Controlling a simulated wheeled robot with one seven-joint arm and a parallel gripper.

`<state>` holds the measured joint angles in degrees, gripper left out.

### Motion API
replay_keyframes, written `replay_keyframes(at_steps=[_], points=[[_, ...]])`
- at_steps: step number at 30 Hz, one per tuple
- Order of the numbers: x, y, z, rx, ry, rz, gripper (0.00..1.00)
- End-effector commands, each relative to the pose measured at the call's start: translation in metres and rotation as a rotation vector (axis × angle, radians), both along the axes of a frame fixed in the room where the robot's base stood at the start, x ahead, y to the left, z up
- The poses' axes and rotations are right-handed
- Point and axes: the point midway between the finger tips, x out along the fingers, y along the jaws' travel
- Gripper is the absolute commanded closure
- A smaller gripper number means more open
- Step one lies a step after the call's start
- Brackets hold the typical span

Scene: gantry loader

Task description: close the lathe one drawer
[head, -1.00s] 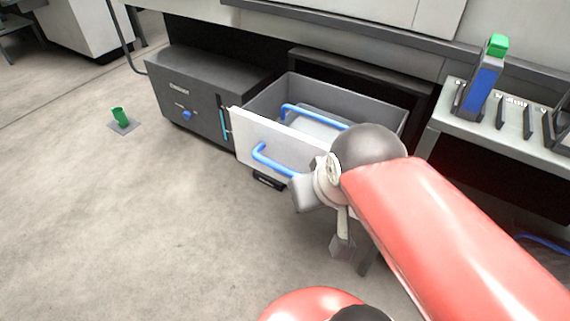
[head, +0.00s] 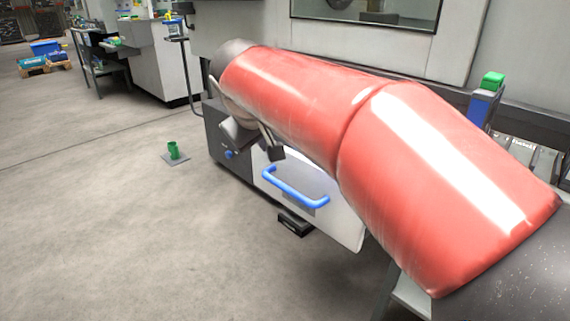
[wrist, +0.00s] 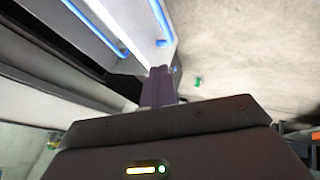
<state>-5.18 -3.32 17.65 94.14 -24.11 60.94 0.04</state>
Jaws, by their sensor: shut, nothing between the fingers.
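The lathe one drawer has a white front (head: 345,215) with a blue handle (head: 295,188). In the wrist view, the drawer front's edge (wrist: 125,35) stands out from the machine, with the open drawer interior behind it. A second blue bar (wrist: 92,22) shows inside. In the head view my red arm hides the interior, so how far it is open cannot be told there. My gripper (head: 276,153) is near the upper left of the drawer front. Its fingers (wrist: 158,85) are shut and empty beside the front's end in the wrist view; contact cannot be told.
A dark cabinet (head: 226,150) with a blue knob stands left of the drawer. A green cup (head: 173,150) stands on a grey plate on the floor. A black piece (head: 294,223) is low below the drawer front. A rack with a green-topped blue block (head: 484,100) is at right.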

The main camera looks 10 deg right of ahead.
Motion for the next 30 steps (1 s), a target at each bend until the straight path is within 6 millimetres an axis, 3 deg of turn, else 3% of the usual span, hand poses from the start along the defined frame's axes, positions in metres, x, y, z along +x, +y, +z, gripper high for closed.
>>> replay_keyframes(at_steps=[5, 17, 24, 30], points=[[0.011, -0.002, -0.014, -0.002, 0.002, 0.001, 1.0], [0.058, -0.016, -0.081, -0.001, 0.003, 0.0, 1.0], [0.077, -0.042, -0.078, 0.001, 0.0, -0.001, 1.0], [0.082, -0.048, -0.078, 0.0, -0.002, 0.002, 1.0]])
